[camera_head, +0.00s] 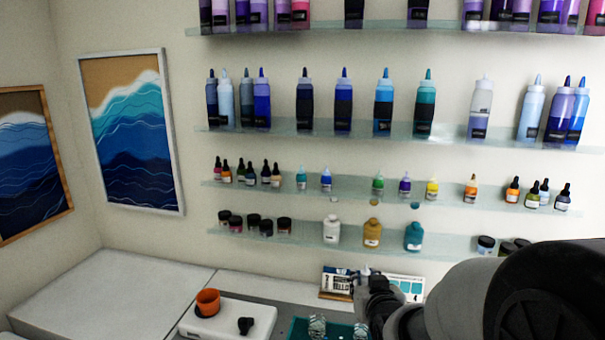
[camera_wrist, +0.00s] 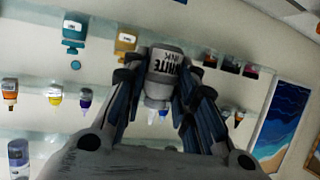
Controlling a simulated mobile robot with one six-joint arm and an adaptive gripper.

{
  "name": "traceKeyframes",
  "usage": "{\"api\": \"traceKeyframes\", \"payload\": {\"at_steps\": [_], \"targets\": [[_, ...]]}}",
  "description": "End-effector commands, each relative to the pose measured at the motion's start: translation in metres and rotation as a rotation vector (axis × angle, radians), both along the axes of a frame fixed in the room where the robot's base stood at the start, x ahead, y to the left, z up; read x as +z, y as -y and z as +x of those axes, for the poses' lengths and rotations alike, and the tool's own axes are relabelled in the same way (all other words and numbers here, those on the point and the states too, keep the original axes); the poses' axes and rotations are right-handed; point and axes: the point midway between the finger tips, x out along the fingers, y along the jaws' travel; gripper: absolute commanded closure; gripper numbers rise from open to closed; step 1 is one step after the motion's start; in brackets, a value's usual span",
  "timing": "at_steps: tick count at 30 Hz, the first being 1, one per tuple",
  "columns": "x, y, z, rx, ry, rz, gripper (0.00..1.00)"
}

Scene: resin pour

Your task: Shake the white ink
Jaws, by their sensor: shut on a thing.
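My gripper (camera_head: 373,290) is at the lower right of the head view, in front of the lowest shelf and above the worktop. In the head view my gripper and arm hide most of the bottle.
Glass shelves (camera_head: 300,188) with several bottles line the wall behind. The white counter (camera_head: 110,295) at left is clear.

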Motion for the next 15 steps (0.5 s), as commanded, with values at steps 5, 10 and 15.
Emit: {"api": "traceKeyframes", "payload": {"at_steps": [5, 10, 15], "targets": [[0.044, 0.0, 0.003, 0.0, 0.034, 0.0, 1.0], [-0.005, 0.0, -0.001, 0.0, -0.021, 0.0, 1.0], [-0.016, 0.0, 0.003, 0.0, 0.009, 0.0, 1.0]]}}
